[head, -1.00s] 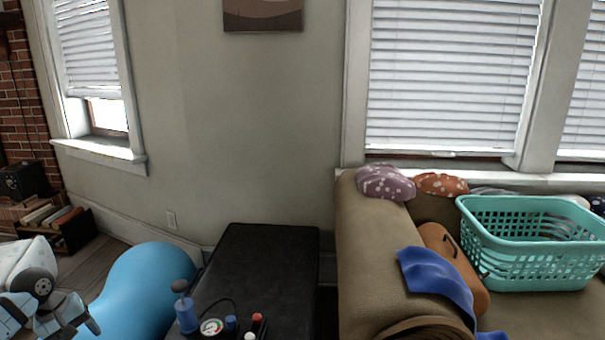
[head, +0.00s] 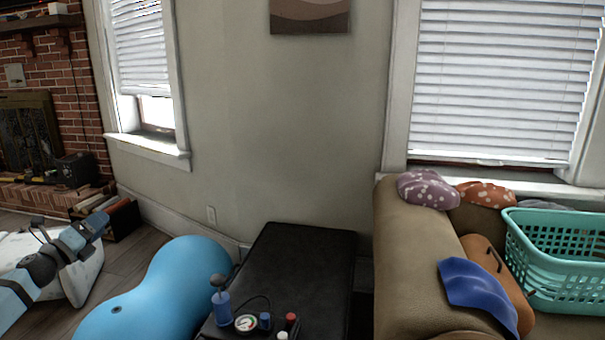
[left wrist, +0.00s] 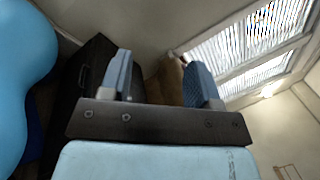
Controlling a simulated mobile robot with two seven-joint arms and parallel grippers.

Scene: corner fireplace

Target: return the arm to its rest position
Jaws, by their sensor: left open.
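My left arm comes into the head view from the left edge, with my left gripper (head: 88,232) raised in front of a white object. In the left wrist view, the two fingers of the left gripper (left wrist: 160,82) stand well apart. The gap between them is empty, with the wall and a brown shape in the background. My right gripper is in neither view.
A blue peanut-shaped ball (head: 150,300) lies right of my left arm. Beside it is a black table (head: 300,260) with a pump (head: 221,305). A tan sofa (head: 410,270) bears a teal basket (head: 560,265). A brick fireplace (head: 85,90) stands far left.

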